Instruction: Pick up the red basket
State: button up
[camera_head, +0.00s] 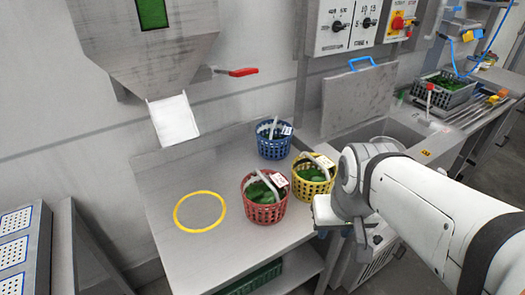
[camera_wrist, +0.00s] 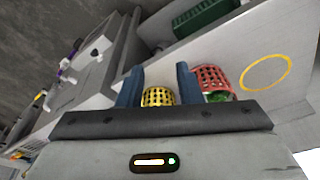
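The red basket (camera_head: 264,208) stands upright on the steel table in the head view, filled with green leaves, with a grey handle and a white tag. It also shows in the wrist view (camera_wrist: 211,79), right of my gripper's right finger, which partly hides it. My gripper (camera_wrist: 158,80) is open, its two dark blue fingers apart with nothing held between them. The yellow basket (camera_wrist: 158,97) appears beyond the gap between the fingers. In the head view my gripper is mostly hidden behind my wrist, right of the baskets.
A yellow basket (camera_head: 314,182) stands close right of the red one, and a blue basket (camera_head: 273,147) stands behind. A yellow ring (camera_head: 200,226) marks bare table (camera_head: 165,187) at left. A chute (camera_head: 173,121) hangs above. A sink with a raised lid (camera_head: 358,99) lies right.

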aim_at(265, 202)
jog(key=u, duration=2.65)
jog(key=k, duration=1.65)
jog(key=z, duration=1.45)
jog(key=i, duration=1.05)
jog(key=z, duration=0.1)
